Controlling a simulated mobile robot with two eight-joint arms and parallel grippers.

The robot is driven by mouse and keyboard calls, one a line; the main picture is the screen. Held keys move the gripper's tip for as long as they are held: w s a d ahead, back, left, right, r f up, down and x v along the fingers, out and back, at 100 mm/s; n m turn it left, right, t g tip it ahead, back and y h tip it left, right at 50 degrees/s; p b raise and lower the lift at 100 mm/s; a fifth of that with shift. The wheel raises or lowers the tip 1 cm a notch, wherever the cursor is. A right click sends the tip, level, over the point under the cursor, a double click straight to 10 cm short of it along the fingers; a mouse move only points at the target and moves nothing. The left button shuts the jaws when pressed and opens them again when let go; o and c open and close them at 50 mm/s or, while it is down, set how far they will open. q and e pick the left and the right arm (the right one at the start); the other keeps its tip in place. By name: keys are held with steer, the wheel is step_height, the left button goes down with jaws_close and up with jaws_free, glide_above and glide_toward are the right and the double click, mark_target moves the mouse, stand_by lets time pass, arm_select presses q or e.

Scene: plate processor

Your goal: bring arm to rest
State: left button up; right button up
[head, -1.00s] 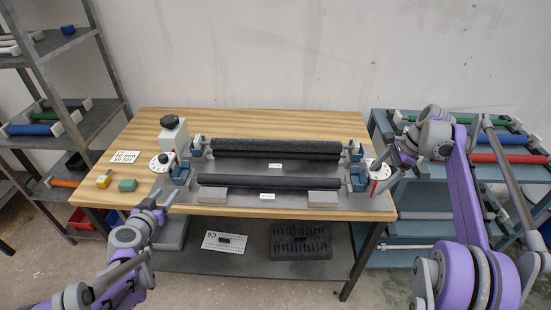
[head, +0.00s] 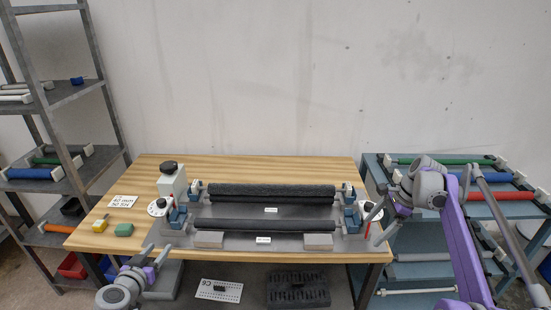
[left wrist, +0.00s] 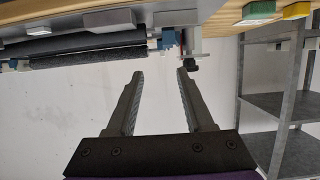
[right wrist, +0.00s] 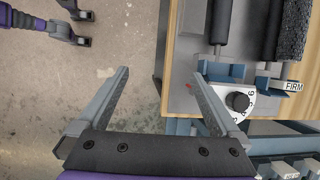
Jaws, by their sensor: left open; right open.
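My left gripper (head: 160,260) is open and empty at the table's front left edge. In the left wrist view, its spread fingers (left wrist: 160,75) have nothing between them. My right gripper (head: 378,232) is open and empty by the table's front right corner, close to the white dial (head: 369,211). In the right wrist view, its fingers (right wrist: 160,80) are spread over bare floor and the table's edge, with the dial knob (right wrist: 237,101) beside the right finger. The plate processor (head: 270,225), with its dark rollers (head: 272,190), sits on the wooden table (head: 140,172).
A grey shelf rack (head: 100,85) stands at the left. A blue rack (head: 420,238) with coloured rollers stands at the right, behind my right arm. Yellow (head: 100,226) and green (head: 124,230) blocks lie on the table's left. Open floor lies in front.

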arm_select(q)
steer(key=s+d+m+g+h, duration=0.1)
steer(key=s+d+g+h, duration=0.3)
steer(key=s+d, duration=0.95)
arm_select(e)
steer(key=s+a+r+n+t+h, duration=0.1)
steer(key=s+a+n, duration=0.3)
steer(key=s, duration=0.4)
steer(key=s+a+r+n+t+h, duration=0.15)
steer(key=s+a+n, duration=0.25)
steer(key=s, duration=0.4)
arm_select(q)
steer(key=s+d+f+g+y, duration=0.2)
steer(key=s, duration=0.4)
steer(key=s+d+f+n+g+y, duration=0.1)
steer(key=s+f+g+y, duration=0.1)
steer(key=s, duration=0.5)
steer(key=shift+s+d+g, duration=0.3)
steer(key=shift+d+g, duration=0.1)
arm_select(e)
steer(key=s+a+f+n+t+h, duration=0.1)
steer(key=s+f+n, duration=0.4)
steer(key=s, duration=0.4)
steer(key=s+a+f+n+t+h, duration=0.1)
steer(key=s+f+n, duration=0.3)
steer(key=s, duration=0.5)
steer(key=shift+s+f+n, duration=0.25)
steer(key=shift+f+n, duration=0.15)
steer(key=shift+f, duration=0.4)
